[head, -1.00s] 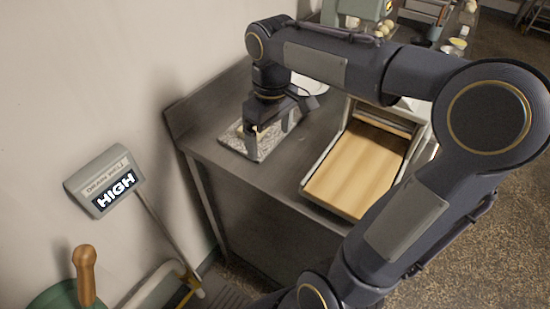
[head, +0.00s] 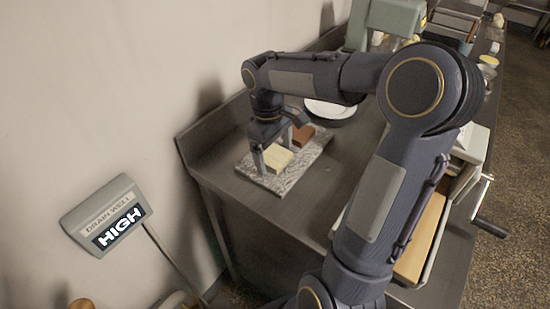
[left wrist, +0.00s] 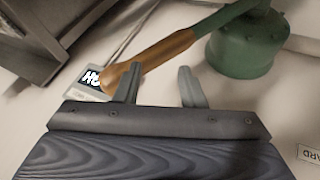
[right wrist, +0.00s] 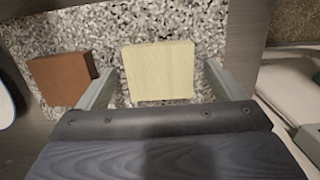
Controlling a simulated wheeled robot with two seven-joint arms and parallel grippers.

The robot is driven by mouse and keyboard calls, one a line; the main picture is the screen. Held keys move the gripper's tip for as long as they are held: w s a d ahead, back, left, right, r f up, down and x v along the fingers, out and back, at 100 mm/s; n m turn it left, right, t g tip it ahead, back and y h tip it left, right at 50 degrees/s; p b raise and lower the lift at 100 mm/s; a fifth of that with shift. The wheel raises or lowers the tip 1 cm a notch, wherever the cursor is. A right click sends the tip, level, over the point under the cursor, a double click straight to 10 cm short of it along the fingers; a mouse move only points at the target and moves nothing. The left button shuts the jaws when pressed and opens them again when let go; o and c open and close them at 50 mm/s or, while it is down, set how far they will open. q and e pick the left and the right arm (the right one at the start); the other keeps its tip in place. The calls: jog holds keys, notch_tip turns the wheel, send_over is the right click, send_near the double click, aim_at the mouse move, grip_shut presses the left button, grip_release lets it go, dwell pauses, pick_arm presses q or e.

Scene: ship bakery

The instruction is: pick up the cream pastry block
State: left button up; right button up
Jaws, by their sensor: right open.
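The cream pastry block (head: 278,156) sits on a speckled stone slab (head: 262,181) at the left end of the metal counter. It also shows in the right wrist view (right wrist: 160,72). My right gripper (head: 275,160) is open over the slab, with its fingers on either side of the cream block in the head view. In the right wrist view the gripper (right wrist: 155,88) has the block ahead of and between its fingertips, with nothing clearly gripped. My left gripper (left wrist: 158,85) is open, close to a wooden handle (left wrist: 160,55); contact cannot be told.
A brown block (head: 303,134) lies on the same slab, just beside my right gripper; it also shows in the right wrist view (right wrist: 62,76). A white plate (head: 331,109) stands behind. A sign reading HIGH (head: 104,214) stands at the left. A green machine (head: 384,20) is at the back.

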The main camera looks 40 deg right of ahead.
jog(key=shift+c, duration=0.3)
jog(key=c, duration=1)
jog(key=shift+r, duration=0.15)
jog(key=shift+c, duration=0.2)
